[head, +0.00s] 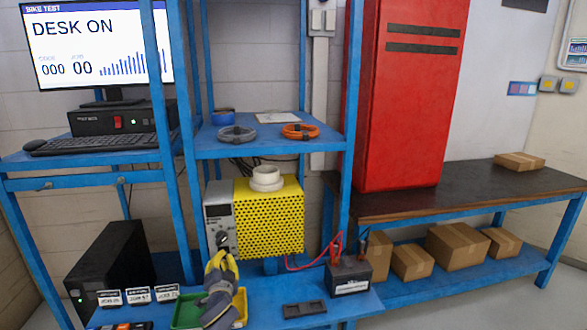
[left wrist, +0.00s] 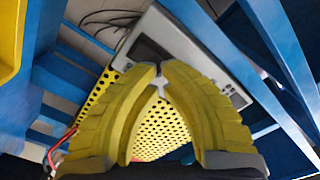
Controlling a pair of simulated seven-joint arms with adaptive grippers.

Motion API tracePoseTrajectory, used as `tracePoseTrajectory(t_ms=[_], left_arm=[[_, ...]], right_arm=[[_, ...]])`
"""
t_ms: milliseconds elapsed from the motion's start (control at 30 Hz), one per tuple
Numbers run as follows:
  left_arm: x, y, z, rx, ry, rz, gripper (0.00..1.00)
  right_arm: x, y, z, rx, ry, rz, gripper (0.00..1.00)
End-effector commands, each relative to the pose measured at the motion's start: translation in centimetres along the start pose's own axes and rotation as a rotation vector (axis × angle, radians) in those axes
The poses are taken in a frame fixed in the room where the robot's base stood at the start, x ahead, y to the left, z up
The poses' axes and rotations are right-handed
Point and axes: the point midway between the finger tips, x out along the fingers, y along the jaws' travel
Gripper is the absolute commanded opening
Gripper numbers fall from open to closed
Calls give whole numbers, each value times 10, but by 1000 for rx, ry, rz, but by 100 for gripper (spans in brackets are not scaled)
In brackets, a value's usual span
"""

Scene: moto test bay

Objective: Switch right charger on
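The charger is a box with a yellow perforated body (head: 275,215) and a grey front panel (head: 217,209) bearing a small dark display and a dark rotary knob (head: 222,240). It stands on the lower blue shelf, mid-left in the head view. In the left wrist view its grey panel (left wrist: 190,52) and yellow mesh (left wrist: 158,134) lie beyond my fingers. My left gripper (head: 221,257), with yellow fingers, is just below the knob; its fingertips (left wrist: 160,70) are brought together with only a narrow gap. I cannot see the knob clearly between them. My right gripper is out of view.
A black battery (head: 349,275) with red leads sits right of the charger. A green-yellow tray (head: 187,312) lies below my gripper, and a dark flat tray (head: 304,309) lies right of it. Blue posts (head: 193,130) flank the shelf. A white roll (head: 267,178) rests on the charger.

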Motion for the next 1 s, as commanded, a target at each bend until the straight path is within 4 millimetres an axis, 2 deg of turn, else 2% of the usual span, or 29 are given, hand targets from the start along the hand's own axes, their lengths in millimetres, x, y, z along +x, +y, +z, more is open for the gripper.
tracePoseTrajectory(t_ms=[500, 1000], left_arm=[[12, 0, 0, 0, -1, 1, 0], [13, 0, 0, -1, 0, 1, 0]], right_arm=[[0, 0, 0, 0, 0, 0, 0], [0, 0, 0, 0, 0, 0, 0]])
